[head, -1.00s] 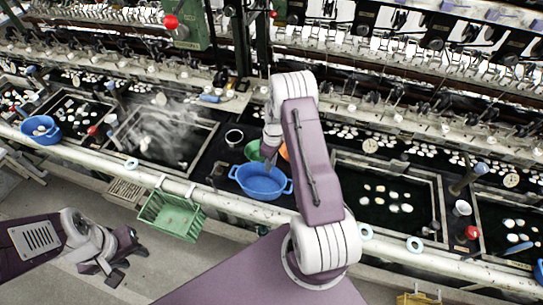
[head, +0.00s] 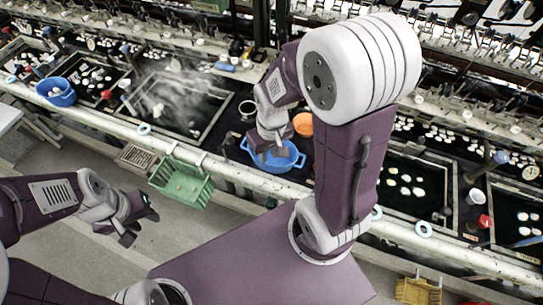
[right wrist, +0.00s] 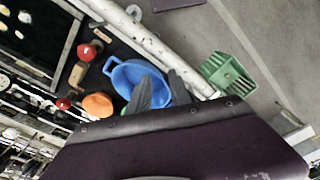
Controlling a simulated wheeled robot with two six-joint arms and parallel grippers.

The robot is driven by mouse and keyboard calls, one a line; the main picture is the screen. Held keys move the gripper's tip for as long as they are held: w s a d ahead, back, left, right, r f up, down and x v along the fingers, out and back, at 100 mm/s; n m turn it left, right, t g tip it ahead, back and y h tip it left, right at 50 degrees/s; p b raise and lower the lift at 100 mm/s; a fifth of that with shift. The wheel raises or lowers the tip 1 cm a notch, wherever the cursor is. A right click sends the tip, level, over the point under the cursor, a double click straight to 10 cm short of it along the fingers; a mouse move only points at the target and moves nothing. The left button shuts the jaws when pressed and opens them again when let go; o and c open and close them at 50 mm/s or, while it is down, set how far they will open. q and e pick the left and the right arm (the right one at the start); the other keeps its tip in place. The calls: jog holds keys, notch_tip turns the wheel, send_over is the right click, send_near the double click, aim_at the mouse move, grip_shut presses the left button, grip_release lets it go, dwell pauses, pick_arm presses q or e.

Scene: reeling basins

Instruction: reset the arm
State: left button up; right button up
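My right arm is bent up high in the head view. Its gripper (head: 274,152) shows in front of the blue basin (head: 287,164) and hides part of it. In the right wrist view the two dark fingers (right wrist: 158,80) stand apart with nothing between them, overlapping the blue basin (right wrist: 123,75). How far they are above it I cannot tell. My left gripper (head: 142,226) is at the lower left of the head view, over the floor. Its fingers are apart and it holds nothing.
An orange bowl (head: 303,123) stands behind the blue basin. A green basket (head: 182,183) hangs at the front rail (head: 95,121). Another blue basin (head: 56,93) is at the far left. A yellow crate (head: 418,290) is at the lower right. Dark water basins with white cocoons line the bench.

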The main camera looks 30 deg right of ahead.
jog(key=shift+m, duration=0.4)
jog(key=f+b, duration=0.1)
jog(key=s+f+b, duration=0.1)
jog(key=f+b, duration=0.1)
jog(key=s+f+b, duration=0.1)
jog(key=shift+s+a+f+b, duration=0.25)
jog(key=shift+f+b, duration=0.05)
jog(key=shift+f, duration=0.05)
dwell(1.3)
